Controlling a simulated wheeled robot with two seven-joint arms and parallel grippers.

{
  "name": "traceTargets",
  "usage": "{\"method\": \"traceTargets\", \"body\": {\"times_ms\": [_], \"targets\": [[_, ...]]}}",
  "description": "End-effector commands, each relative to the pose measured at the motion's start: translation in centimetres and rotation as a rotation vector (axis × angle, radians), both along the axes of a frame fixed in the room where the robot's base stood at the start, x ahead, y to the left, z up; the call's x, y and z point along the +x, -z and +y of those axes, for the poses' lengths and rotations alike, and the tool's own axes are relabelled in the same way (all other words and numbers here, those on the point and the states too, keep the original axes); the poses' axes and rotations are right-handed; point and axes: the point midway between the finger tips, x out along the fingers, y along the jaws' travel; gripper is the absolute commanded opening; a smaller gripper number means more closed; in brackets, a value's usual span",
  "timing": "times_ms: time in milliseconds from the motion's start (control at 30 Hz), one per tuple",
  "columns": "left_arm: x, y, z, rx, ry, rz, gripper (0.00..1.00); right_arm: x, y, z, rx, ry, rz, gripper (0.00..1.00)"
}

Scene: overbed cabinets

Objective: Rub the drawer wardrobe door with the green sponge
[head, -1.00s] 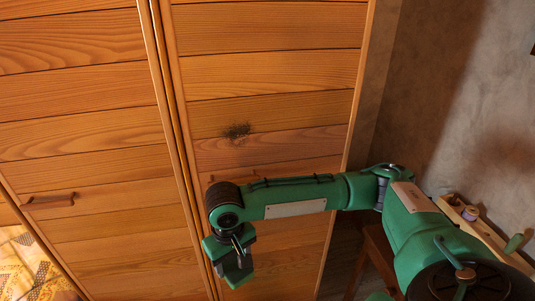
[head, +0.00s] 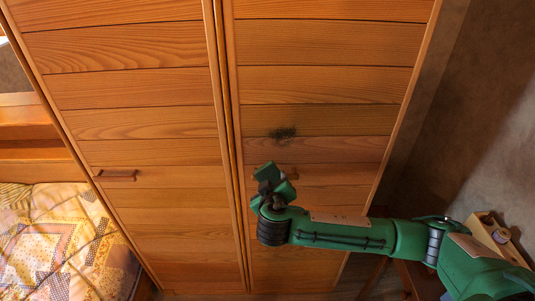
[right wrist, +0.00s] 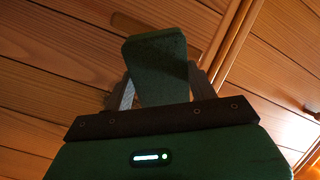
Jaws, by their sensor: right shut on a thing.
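The wardrobe door (head: 325,85) is a tall panel of orange-brown horizontal boards, right of the vertical seam in the head view. A dark, speckled stain (head: 283,132) marks it at mid-height. My right gripper (head: 271,186) is below and slightly left of the stain, with its jaws pointing up the picture. In the right wrist view it is shut on the green sponge (right wrist: 155,62), a dark green block standing out between the two fingers. The sponge appears apart from the stain; whether it touches the door I cannot tell. My left gripper is out of view.
A second wooden door (head: 140,90) with a small handle (head: 115,174) is on the left. A bed with a patchwork cover (head: 55,240) lies at lower left. A grey wall (head: 480,130) and a small wooden stand (head: 492,232) are at right.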

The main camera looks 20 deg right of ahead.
Motion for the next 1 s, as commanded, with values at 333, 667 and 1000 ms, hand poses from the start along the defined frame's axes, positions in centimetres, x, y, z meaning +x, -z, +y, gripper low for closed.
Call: {"method": "traceTargets", "body": {"times_ms": [333,667,1000], "targets": [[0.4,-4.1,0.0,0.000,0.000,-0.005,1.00,0.1,-7.1,1.3,-0.087,-0.028,-0.295,0.33],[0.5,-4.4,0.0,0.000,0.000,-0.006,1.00,1.2,-8.1,1.2,-0.104,-0.025,-0.338,0.33],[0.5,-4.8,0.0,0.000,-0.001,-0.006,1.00,4.5,-8.1,0.2,-0.103,-0.025,-0.337,0.33]]}}
